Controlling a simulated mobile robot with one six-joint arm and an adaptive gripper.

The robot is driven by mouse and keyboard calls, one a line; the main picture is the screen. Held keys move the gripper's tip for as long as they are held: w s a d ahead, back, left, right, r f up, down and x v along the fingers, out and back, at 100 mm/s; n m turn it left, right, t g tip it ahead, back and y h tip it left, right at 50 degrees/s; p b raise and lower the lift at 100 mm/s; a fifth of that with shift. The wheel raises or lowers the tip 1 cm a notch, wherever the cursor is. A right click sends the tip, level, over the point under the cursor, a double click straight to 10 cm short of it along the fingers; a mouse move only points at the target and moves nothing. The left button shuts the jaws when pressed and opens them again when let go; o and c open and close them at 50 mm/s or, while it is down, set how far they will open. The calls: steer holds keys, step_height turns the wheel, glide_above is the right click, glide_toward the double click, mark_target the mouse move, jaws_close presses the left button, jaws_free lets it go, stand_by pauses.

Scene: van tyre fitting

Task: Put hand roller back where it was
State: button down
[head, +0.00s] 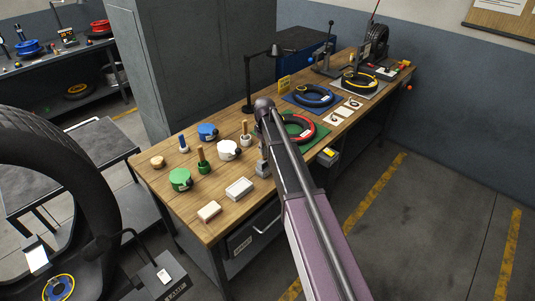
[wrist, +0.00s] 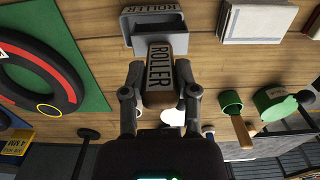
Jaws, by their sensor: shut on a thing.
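The hand roller (wrist: 158,97) shows in the wrist view as a brown handle with a pale label reading ROLLER. My gripper (wrist: 160,92) is shut on it, one finger on each side. A grey open-topped holder (wrist: 131,32), also labelled ROLLER, is just beyond the handle, which overlaps its near side. I cannot tell whether the roller is inside the holder or in front of it. In the head view, a grey holder (head: 262,169) stands near the bench's front edge beside my arm. My arm covers much of that area, and the roller is not clear there.
The wooden bench (head: 160,180) carries a green pot (head: 180,179), a white pot (head: 228,150), a blue pot (head: 207,132), a white box (head: 239,188) and a pale block (head: 209,211). A red-marked tyre on a green mat (wrist: 98,92) lies close on one side. A black lamp (head: 248,85) stands behind.

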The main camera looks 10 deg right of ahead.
mark_target(266, 153)
steer(key=shift+w+d+f, duration=0.25)
steer(key=shift+w+d, duration=0.15)
steer(key=shift+w, duration=0.2)
steer(key=shift+s+f+b, duration=0.1)
steer(key=shift+f+b, duration=1.5)
steer(key=shift+b, duration=0.25)
steer(key=shift+f, duration=0.1)
steer(key=shift+c, duration=1.8)
jaws_free()
step_height(266, 153, up, 12)
steer(key=p, duration=1.2)
